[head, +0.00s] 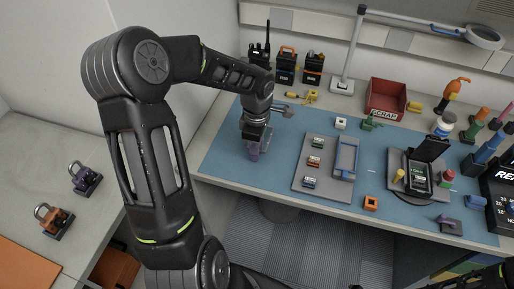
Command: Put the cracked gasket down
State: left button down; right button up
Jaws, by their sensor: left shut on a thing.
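My left gripper (256,147) points down over the left part of the blue mat (232,166). It is shut on a small purple-grey piece (254,154), taken to be the cracked gasket. Its crack cannot be made out, and my fingers hide part of it. I cannot tell whether it touches the mat. A red bin marked SCRAP (385,99) stands at the back of the bench, right of the gripper. My right gripper is not in view.
A grey tray (300,178) with small parts lies right of the gripper. An open device (418,180) sits further right. Radios (286,66) and a lamp stand (343,85) are behind. The mat's left front is clear.

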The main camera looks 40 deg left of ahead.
pick_arm(q)
jog(key=shift+f, duration=0.4)
jog(key=shift+f+b, duration=0.65)
jog(key=shift+b, duration=0.2)
jog(key=c, duration=1.1)
grip_release()
jog(key=shift+r, duration=0.1)
jog(key=shift+r+p, duration=0.45)
jog(key=shift+p, duration=0.2)
jog(key=shift+r+p, duration=0.45)
jog(key=shift+p, duration=0.1)
notch_tip(320, 180, up, 11)
jog(key=shift+r+b, duration=0.2)
jog(key=shift+b, duration=0.75)
